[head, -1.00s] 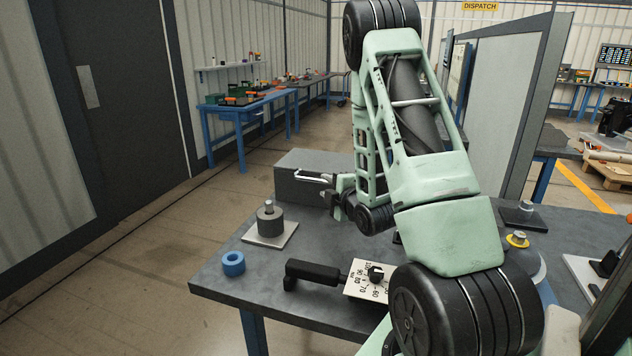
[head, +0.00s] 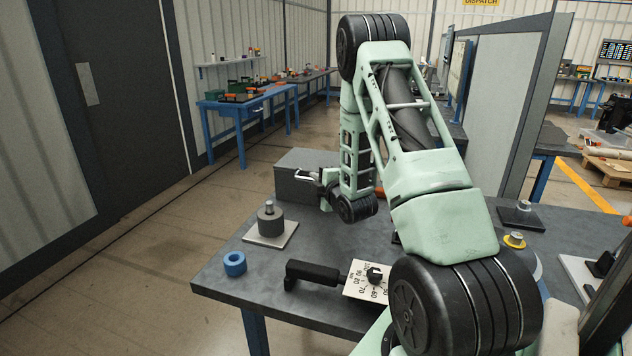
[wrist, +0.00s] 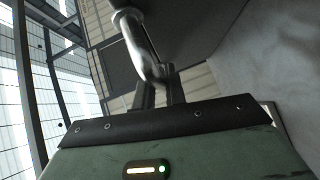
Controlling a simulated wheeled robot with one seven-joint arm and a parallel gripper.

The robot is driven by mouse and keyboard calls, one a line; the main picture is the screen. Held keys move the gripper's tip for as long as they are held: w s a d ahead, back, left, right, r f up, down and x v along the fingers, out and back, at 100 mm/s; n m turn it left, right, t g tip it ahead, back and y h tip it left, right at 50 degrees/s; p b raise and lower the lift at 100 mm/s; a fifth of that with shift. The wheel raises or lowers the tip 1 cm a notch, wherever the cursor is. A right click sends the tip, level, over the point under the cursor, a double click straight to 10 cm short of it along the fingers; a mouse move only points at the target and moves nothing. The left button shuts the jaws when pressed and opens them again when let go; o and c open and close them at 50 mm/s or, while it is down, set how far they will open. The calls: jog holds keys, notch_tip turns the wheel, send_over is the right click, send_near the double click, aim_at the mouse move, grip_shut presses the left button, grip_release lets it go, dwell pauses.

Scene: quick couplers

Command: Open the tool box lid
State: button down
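The tool box (head: 292,187) is a grey box at the back left edge of the dark table in the head view. A bright metal handle (head: 306,175) shows on its near side. My gripper (head: 318,179) is at the right end of this handle, partly hidden by my wrist. In the wrist view the handle (wrist: 139,42) is a bent chrome bar whose lower end reaches my two dark fingers (wrist: 160,88). The fingers are close together at the bar; I cannot tell whether they grip it. A grey surface beside the handle fills the right of the wrist view. No raised lid is visible.
A dark grey cylinder on a plate (head: 270,222), a blue ring (head: 234,263) and a black-handled tool with a number dial (head: 368,281) occupy the table's near left. A yellow-topped part (head: 514,240) stands right of my arm.

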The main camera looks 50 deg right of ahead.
jog(key=shift+r, duration=0.1)
jog(key=shift+r+p, duration=0.6)
jog(key=shift+p, duration=0.05)
jog(key=w+d+r+m+g+y+p, duration=0.1)
jog(key=d+r+m+g+y+p, duration=0.15)
jog(key=r+p, duration=0.5)
jog(key=w+d+r+m+g+y+p, duration=0.1)
jog(key=d+r+m+g+y+p, duration=0.15)
jog(key=r+p, duration=0.55)
jog(key=w+d+r+p, duration=0.1)
jog(key=w+d+p, duration=0.1)
jog(key=d, duration=0.4)
jog(key=w+d+r+p, duration=0.2)
jog(key=w+d+p, duration=0.1)
jog(key=d+p, duration=0.2)
jog(key=w+d+r+y+p, duration=0.1)
jog(key=w+d+r+p, duration=0.1)
jog(key=d, duration=0.6)
jog(key=shift+w+d+p, duration=0.3)
jog(key=shift+w+p, duration=0.3)
jog(key=shift+p, duration=0.45)
